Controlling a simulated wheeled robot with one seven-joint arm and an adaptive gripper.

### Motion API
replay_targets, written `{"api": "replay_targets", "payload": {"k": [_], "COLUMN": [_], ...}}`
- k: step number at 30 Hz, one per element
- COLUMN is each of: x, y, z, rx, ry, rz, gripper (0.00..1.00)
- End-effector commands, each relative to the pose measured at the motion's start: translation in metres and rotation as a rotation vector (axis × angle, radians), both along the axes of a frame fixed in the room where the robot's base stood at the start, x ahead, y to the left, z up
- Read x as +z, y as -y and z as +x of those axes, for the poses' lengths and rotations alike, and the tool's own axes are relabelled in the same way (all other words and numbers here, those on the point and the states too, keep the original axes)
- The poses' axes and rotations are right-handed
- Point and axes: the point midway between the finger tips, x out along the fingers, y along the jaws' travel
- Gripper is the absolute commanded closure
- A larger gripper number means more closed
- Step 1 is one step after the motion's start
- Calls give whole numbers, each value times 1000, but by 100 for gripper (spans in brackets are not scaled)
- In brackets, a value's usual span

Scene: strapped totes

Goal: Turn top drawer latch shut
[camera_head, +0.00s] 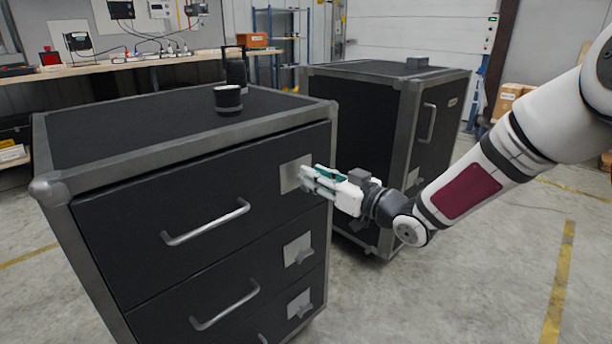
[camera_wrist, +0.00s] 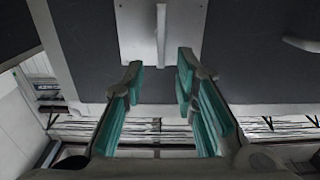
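The black drawer cabinet (camera_head: 190,170) has grey metal edges. Its top drawer (camera_head: 150,213) looks closed, with a pale latch plate (camera_head: 291,171) at its right end. My gripper (camera_head: 307,178) is in front of this plate, its teal-padded fingers pointing at it and partly hiding it. In the wrist view the plate (camera_wrist: 185,30) is at the top, with a narrow latch lever (camera_wrist: 161,30) running down it. My gripper (camera_wrist: 160,78) is open there, one finger on each side of the lever's line. I cannot tell whether a finger touches the lever.
The top drawer's bar handle (camera_head: 207,222) is left of the latch. Lower drawers have similar latches (camera_head: 298,250). A dark cup (camera_head: 228,99) stands on the cabinet top. A second black case (camera_head: 385,140) stands close behind on the right. Floor in front right is clear.

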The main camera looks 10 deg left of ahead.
Motion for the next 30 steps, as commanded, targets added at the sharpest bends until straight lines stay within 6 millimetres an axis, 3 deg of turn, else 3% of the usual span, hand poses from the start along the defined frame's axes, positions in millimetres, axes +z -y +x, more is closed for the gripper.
{"api": "replay_targets", "payload": {"k": [6,19,20,23,30], "x": [-1,0,0,0,0], "y": [-24,-32,-32,-32,-31], "z": [18,25,25,25,25], "rx": [1,0,0,0,-1], "ry": [1,-1,-1,-1,0], "rz": [0,-1,-1,-1,-2], "gripper": [73,73,76,98,100]}}
